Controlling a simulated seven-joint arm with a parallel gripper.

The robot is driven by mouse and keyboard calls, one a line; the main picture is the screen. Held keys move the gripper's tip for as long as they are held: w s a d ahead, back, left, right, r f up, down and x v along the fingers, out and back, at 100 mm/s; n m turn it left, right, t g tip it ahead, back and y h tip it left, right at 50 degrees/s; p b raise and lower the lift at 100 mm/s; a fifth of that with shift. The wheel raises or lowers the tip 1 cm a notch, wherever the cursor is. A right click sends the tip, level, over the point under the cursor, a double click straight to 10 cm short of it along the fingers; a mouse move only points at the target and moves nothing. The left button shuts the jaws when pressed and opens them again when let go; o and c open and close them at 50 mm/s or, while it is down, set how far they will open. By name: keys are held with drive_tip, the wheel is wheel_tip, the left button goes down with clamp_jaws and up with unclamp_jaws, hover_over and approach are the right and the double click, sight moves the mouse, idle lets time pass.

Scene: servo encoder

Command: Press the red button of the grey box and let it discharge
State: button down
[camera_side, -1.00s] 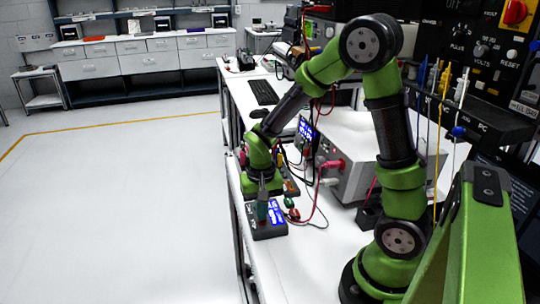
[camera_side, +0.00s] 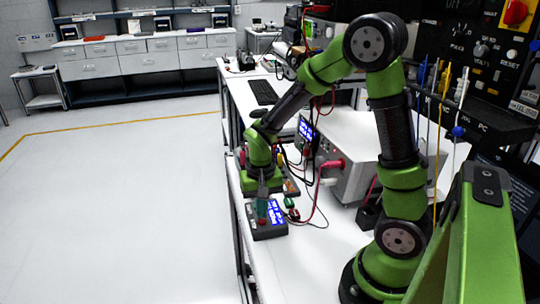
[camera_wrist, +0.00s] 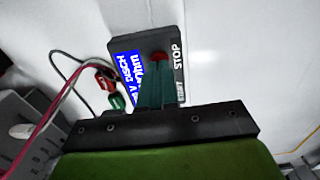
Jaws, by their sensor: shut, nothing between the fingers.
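The grey box (camera_side: 270,231) lies on the white bench near its left edge in the side view, with a lit blue screen. In the wrist view the dark grey box (camera_wrist: 124,45) shows a blue screen with white text and the labels STOP and START. The red button (camera_wrist: 159,57) shows just beyond my fingertips. My gripper (camera_side: 262,218) is shut and empty, pointing down over the box. In the wrist view its teal fingers (camera_wrist: 156,80) reach the button's near edge and cover part of the box. I cannot tell whether they touch the button.
A red clip (camera_wrist: 104,79) and a green clip (camera_wrist: 117,101) on cables lie beside the box. A large grey instrument (camera_side: 350,165) with a red plug stands to the right. A keyboard (camera_side: 263,92) lies farther back. Open floor is left of the bench.

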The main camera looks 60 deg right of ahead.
drive_tip(key=shift+r, duration=0.35)
wheel_tip(320, 180, up, 8)
drive_tip(key=shift+f, duration=0.25)
idle(0.4)
drive_tip(key=w+d+r, duration=0.1)
drive_tip(key=w+r, duration=0.6)
drive_tip(key=w, duration=0.3)
drive_tip(key=shift+d, duration=0.2)
